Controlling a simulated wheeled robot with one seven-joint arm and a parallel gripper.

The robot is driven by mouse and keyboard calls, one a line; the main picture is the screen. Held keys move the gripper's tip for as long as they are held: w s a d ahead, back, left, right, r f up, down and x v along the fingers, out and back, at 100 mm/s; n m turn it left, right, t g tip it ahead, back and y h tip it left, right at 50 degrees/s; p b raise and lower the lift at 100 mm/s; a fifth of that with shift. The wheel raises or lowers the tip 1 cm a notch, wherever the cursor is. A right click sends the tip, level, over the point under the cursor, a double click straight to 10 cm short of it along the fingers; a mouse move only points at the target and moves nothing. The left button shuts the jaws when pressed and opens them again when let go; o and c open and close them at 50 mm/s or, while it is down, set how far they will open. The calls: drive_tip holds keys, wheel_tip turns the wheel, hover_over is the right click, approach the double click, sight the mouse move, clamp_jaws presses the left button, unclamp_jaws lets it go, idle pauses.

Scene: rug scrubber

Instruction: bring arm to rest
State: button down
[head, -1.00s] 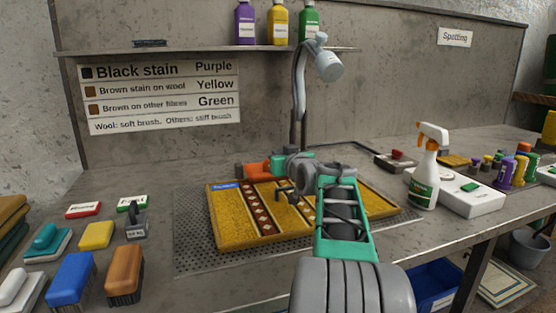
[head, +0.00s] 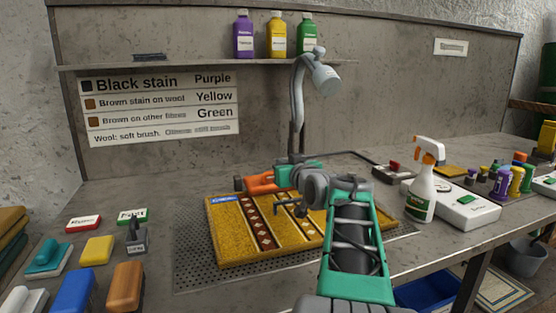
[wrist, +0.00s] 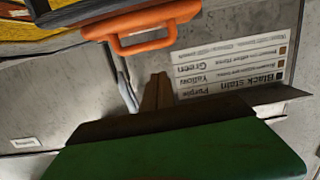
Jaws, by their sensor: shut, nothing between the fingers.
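My arm (head: 356,240) reaches from the bottom of the head view over the right part of the rug, bent at a grey joint. In the wrist view my gripper (wrist: 157,80) is shut and empty, with the wall and the sign beyond it; this view is upside down. In the head view its fingertips are hard to make out. The yellow patterned rug (head: 232,238) lies on a perforated panel, partly behind my arm. An orange handle (wrist: 142,33) shows near the rug in the wrist view.
Brushes, a sponge (head: 97,249) and small blocks lie at left. A spray bottle (head: 421,190) and a white box (head: 465,207) stand at right. A lamp (head: 326,80) overhangs the rug. Bottles stand on the shelf (head: 180,63) above. A blue bin (head: 428,290) sits below the bench.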

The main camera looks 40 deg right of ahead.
drive_tip(key=s+a+f+n+g+y+p, duration=0.1)
drive_tip(key=s+a+g+y+p, duration=0.2)
drive_tip(key=a+p, duration=0.75)
drive_tip(key=s+a+n+g+y+p, duration=0.1)
drive_tip(key=s+a+g+y+p, duration=0.15)
drive_tip(key=a+p, duration=0.8)
drive_tip(key=s+a+f+n+g+p, duration=0.1)
drive_tip(key=s+a+g+p, duration=0.4)
drive_tip(key=s+a, duration=0.9)
drive_tip(key=shift+s+f+n+g, duration=0.4)
drive_tip(key=shift+s+f+g, duration=0.35)
drive_tip(key=shift+s+g, duration=0.15)
